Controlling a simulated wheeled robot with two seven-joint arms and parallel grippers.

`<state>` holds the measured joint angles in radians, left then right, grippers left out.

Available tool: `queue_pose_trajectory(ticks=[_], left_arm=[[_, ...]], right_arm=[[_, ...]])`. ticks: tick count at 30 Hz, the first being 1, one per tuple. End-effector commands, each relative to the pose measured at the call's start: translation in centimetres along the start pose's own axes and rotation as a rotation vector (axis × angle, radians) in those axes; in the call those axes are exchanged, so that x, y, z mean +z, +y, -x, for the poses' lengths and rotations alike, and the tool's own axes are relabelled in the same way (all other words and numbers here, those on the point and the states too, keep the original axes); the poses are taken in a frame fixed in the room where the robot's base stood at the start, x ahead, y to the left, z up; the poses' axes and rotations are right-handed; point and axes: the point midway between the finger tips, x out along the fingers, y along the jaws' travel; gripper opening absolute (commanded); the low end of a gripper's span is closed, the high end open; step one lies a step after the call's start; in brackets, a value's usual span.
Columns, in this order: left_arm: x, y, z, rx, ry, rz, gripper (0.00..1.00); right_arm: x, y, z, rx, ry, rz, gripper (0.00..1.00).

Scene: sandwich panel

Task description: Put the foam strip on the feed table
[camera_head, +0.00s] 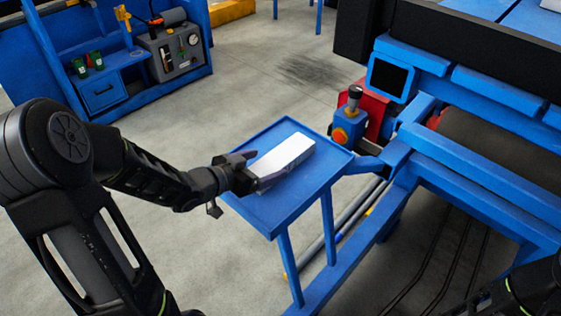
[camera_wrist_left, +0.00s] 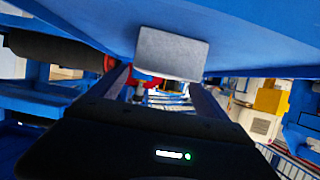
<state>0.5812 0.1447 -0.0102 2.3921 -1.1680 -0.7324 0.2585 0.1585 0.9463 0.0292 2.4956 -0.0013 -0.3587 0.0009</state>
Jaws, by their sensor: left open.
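The foam strip, a white block (camera_head: 284,156), lies flat on a small blue table with a raised rim (camera_head: 277,229), which looks like the feed table. My left gripper (camera_head: 252,172) is open at the strip's near left end, low over the table. In the left wrist view the strip's pale end face (camera_wrist_left: 170,52) shows just beyond my two fingers (camera_wrist_left: 162,90), against the blue table surface (camera_wrist_left: 255,35). I cannot tell whether the fingers touch the strip. My right gripper is not in view; only a dark piece of my right arm shows at the lower right.
A large blue machine with a roller (camera_head: 488,147) stands at the right, joined to the table. A red-and-blue control post (camera_head: 350,125) stands by the table's far right corner. A blue workbench with a grey unit (camera_head: 174,53) is at the back left. The floor between is clear.

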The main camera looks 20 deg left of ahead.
Motion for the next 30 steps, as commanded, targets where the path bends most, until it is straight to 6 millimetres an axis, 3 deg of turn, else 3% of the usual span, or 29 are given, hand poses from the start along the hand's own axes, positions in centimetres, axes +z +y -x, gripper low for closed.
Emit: queue_pose_trajectory(ticks=[10,21,30], left_arm=[[0.0,0.0,-0.4,0.001,0.000,-0.001,0.87],[-0.1,0.0,-5.0,0.002,-0.001,0.000,0.87],[-0.2,-0.1,-5.3,0.000,0.000,0.000,0.87]], right_arm=[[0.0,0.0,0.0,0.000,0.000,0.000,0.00],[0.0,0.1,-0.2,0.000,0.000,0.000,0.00],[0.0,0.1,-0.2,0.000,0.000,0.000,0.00]])
